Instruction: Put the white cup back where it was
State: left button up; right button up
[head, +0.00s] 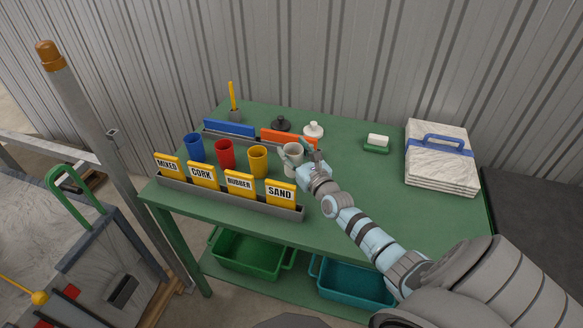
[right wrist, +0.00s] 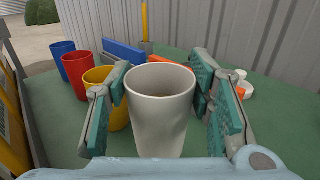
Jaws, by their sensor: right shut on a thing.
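The white cup (head: 293,151) is upright at the right end of a row of cups, behind the SAND sign (head: 280,193). My right gripper (head: 300,156) is shut on it. In the right wrist view, the white cup (right wrist: 160,112) is between the two green-padded fingers of my right gripper (right wrist: 163,100). I cannot tell whether its base touches the table. The blue cup (head: 194,148), red cup (head: 225,153) and yellow cup (head: 258,161) stand to its left. My left gripper is not in view.
The green table (head: 350,190) has a sign rack (head: 215,197) along its front left. Behind the cups are blue (head: 229,127) and orange (head: 290,138) blocks, black (head: 280,124) and white (head: 313,130) knobbed items. A white-and-green block (head: 377,142) and a strapped stack (head: 440,165) are right.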

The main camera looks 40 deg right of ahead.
aim_at(294, 161)
notch_tip(294, 161, down, 4)
jog(key=b, duration=0.3)
jog(key=shift+r, duration=0.1)
jog(key=o, duration=0.9)
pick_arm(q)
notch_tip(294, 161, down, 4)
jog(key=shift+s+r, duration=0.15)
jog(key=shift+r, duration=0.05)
pick_arm(e)
jog(key=shift+o, duration=0.2)
jog(key=shift+r+p, duration=0.1)
jog(key=shift+p, duration=0.2)
jog(key=s+p, duration=0.1)
jog(key=s, duration=0.4)
jog(key=s+a+p, duration=0.1)
jog(key=s, duration=0.1)
jog(key=shift+s+a+p, duration=0.1)
jog(key=shift+s+p, duration=0.25)
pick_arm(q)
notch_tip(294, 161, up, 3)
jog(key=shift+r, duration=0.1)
pick_arm(e)
jog(key=shift+w, duration=0.1)
